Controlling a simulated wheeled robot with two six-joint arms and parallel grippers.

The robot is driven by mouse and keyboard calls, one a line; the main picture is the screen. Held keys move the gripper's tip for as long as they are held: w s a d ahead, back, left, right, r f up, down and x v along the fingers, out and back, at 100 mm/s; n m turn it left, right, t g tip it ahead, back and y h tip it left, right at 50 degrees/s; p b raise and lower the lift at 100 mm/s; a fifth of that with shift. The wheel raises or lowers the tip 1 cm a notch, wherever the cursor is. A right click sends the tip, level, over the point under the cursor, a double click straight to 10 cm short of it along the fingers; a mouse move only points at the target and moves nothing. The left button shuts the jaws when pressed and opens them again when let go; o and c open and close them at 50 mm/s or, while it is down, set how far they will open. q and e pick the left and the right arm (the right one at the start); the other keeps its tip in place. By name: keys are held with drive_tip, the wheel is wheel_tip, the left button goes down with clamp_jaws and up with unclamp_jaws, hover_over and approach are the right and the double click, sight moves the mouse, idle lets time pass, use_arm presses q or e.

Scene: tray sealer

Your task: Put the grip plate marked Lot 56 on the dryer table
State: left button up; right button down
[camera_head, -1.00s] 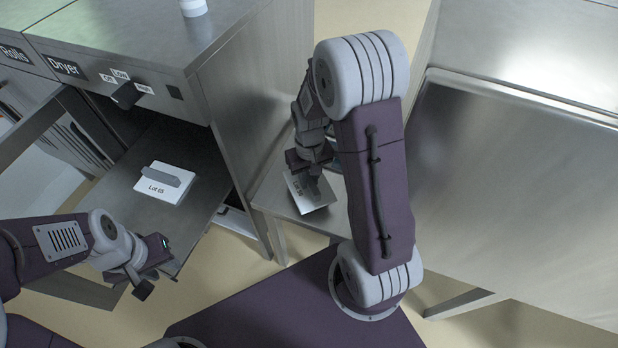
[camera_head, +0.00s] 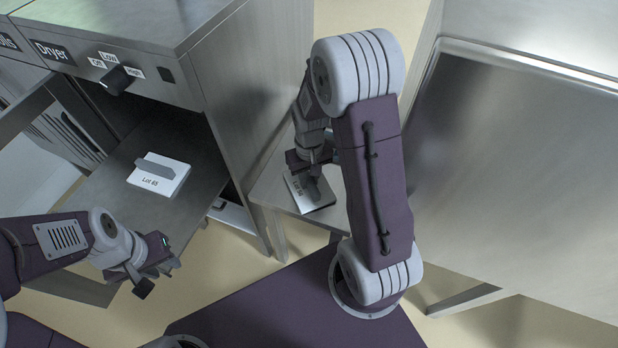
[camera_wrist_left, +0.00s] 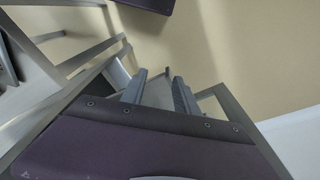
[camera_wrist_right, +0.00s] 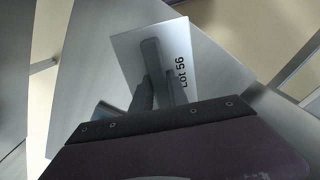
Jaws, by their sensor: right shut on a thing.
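The white grip plate marked Lot 56 (camera_head: 322,197) is at the small metal side table (camera_head: 264,190) in the head view; its label also shows in the right wrist view (camera_wrist_right: 170,38). My right gripper (camera_head: 311,172) is shut on its grey upright handle. I cannot tell whether the plate touches the side table or hangs just above it. The dryer table (camera_head: 120,200) is the metal shelf under the sign Dryer, at the left. My left gripper (camera_head: 158,280) is empty near its front edge, fingers apart in the left wrist view (camera_wrist_left: 158,88).
Another white grip plate (camera_head: 150,183), whose label seems to read Lot 65, lies on the dryer table. Bare shelf surrounds it. The dryer cabinet (camera_head: 225,100) stands between the two tables. A large metal surface (camera_head: 520,160) fills the right side.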

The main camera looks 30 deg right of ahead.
drive_tip(key=shift+r, duration=0.1)
drive_tip(key=shift+f, duration=0.3)
idle(0.3)
drive_tip(key=c, duration=1.2)
unclamp_jaws()
drive_tip(key=c, duration=0.3)
wheel_tip(320, 180, up, 7)
drive_tip(key=p, duration=0.7)
drive_tip(key=shift+r, duration=0.1)
